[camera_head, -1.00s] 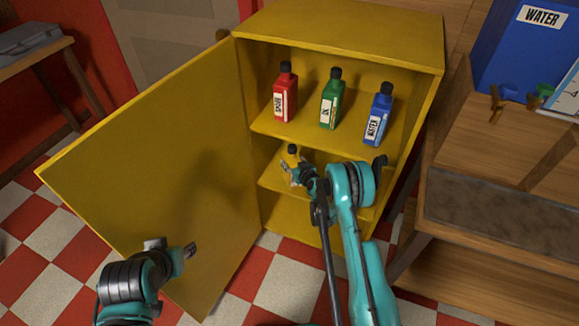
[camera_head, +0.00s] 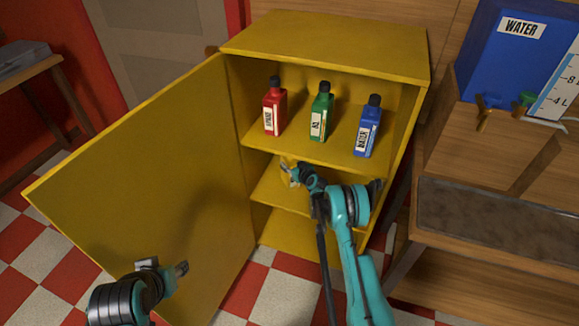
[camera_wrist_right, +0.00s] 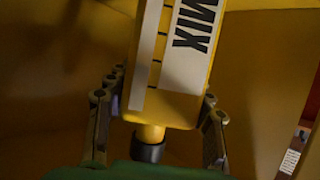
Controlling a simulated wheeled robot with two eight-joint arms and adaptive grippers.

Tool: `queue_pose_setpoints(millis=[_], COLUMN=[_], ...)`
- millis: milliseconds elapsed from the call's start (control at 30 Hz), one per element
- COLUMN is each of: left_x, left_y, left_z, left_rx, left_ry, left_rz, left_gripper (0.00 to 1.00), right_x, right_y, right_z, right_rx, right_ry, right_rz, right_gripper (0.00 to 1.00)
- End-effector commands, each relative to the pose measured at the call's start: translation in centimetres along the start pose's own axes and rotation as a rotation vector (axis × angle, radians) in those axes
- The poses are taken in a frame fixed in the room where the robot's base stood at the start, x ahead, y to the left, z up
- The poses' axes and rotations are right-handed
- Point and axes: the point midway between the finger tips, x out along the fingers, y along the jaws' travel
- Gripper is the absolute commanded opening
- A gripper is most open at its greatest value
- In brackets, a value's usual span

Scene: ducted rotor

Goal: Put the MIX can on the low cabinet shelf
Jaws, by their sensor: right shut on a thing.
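The yellow MIX can (camera_wrist_right: 178,65) fills the middle of the right wrist view, its white label and black cap showing. My right gripper (camera_wrist_right: 162,110) has a finger on each side of it and is shut on it. In the head view the right gripper (camera_head: 290,173) is inside the yellow cabinet, in front of the low shelf (camera_head: 268,192) and below the upper shelf. The can is hard to make out there against the yellow. Whether it touches the shelf cannot be told. My left gripper (camera_head: 178,270) is by the open door; its jaws are unclear.
A red bottle (camera_head: 275,108), a green bottle (camera_head: 321,113) and a blue bottle (camera_head: 368,128) stand on the upper shelf (camera_head: 300,147). The cabinet door (camera_head: 150,180) is open to the left. A wooden bench (camera_head: 490,215) with a blue water tank (camera_head: 510,60) stands at the right.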

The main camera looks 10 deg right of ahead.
Motion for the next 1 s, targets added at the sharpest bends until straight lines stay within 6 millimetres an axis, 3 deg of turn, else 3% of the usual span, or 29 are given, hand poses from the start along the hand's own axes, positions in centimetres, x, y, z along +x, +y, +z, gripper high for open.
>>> queue_pose_setpoints(millis=[833,867,933,1000], left_x=[0.00,0.00,0.00,0.00], left_y=[0.00,0.00,0.00,0.00], left_z=[0.00,0.00,0.00,0.00], left_rx=[0.000,0.000,0.000,0.000], left_ry=[0.000,0.000,0.000,0.000], left_rz=[0.000,0.000,0.000,0.000], left_gripper=[0.40,0.40,0.40,0.40], right_x=[0.06,0.06,0.06,0.06], right_y=[0.06,0.06,0.06,0.06], right_z=[-0.02,-0.02,-0.02,-0.02], right_rx=[-0.001,-0.001,0.000,-0.001], right_ry=[0.000,0.000,0.000,0.000], right_rz=[0.000,0.000,0.000,0.000], right_gripper=[0.02,0.55,0.73,0.77])
